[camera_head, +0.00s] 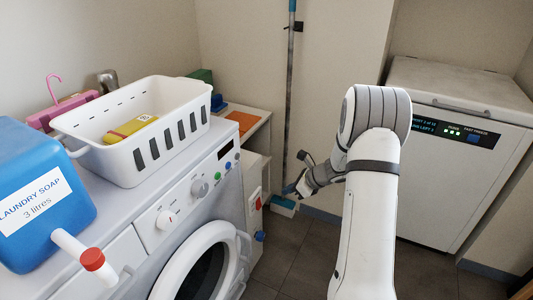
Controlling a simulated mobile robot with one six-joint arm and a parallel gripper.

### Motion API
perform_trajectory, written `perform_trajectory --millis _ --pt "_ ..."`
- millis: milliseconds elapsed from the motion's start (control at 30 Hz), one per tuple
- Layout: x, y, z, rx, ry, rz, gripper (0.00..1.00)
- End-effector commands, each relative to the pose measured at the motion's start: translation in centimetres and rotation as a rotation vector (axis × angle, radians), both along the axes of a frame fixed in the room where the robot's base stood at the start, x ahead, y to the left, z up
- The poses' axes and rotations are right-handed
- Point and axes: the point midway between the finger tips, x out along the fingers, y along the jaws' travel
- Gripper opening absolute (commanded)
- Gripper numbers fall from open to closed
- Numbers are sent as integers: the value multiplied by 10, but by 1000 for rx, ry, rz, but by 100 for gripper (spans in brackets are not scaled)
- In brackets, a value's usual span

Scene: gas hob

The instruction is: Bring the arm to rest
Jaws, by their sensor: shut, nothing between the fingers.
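My arm (368,220) rises from the bottom of the head view, bends at the top and reaches down to the left. My gripper (290,190) is at its end, shut and empty, to the right of the washing machine (140,235). It is small and dark in the picture, in front of the lower part of an upright pole (290,90). I cannot tell whether they touch.
A white basket (134,165) holding a yellow item (130,128) and a blue laundry soap container (40,190) with a red-capped spout stand on the machine. A white freezer (455,150) is at the right. Tiled floor (285,245) is open between them.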

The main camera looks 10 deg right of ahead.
Motion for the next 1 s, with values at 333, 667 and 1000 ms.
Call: perform_trajectory --millis 333,667,1000 --pt "-41 43 116 -181 -116 329 0" --pt "-155 97 284 -554 -337 1013 0" --pt "-274 100 407 -931 -501 1686 0"
